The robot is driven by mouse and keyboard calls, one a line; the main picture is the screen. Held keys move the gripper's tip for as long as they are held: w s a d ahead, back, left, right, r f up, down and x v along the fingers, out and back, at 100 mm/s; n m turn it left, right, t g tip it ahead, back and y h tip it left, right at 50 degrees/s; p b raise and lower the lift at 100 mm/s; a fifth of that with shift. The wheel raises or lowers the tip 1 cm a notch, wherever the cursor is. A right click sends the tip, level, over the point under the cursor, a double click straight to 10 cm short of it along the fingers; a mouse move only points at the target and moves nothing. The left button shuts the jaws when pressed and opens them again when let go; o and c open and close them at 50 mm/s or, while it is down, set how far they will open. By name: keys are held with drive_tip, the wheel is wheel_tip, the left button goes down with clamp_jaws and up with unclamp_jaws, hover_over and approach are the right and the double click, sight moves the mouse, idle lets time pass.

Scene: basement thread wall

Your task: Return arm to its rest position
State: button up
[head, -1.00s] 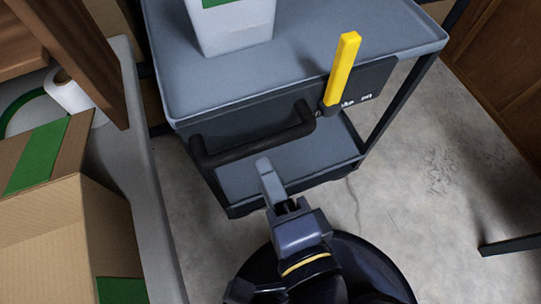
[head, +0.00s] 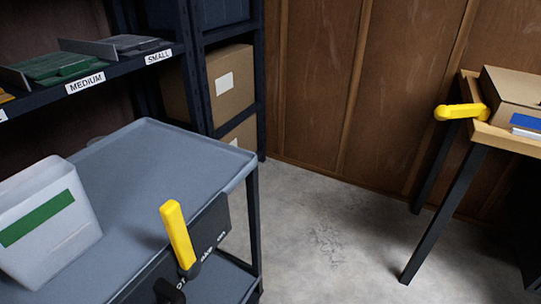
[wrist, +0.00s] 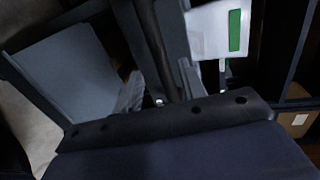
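My gripper (wrist: 158,88) shows in the wrist view with its two grey fingers apart. The dark bar of the cart handle (wrist: 152,35) appears in line with the gap between them, and I cannot tell how near it is. I see nothing held. The head view does not show my arm or gripper. There the grey cart (head: 165,160) stands at lower left, with the end of its black handle (head: 168,291) at the bottom edge and an upright yellow lever (head: 177,235) beside it.
A white bin (head: 75,245) with a green label stands on the cart. Behind are a dark shelf rack (head: 120,68) and a cardboard box (head: 231,85). At right is a wooden-topped table (head: 510,140) with a yellow-handled item (head: 460,112). Concrete floor (head: 330,230) between cart and table is clear.

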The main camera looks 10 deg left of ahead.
drive_tip(key=shift+b+x, duration=1.8)
drive_tip(key=shift+x, duration=1.45)
drive_tip(key=shift+w+d, duration=0.1)
drive_tip(key=shift+w, duration=0.05)
drive_tip(key=shift+r, duration=0.1)
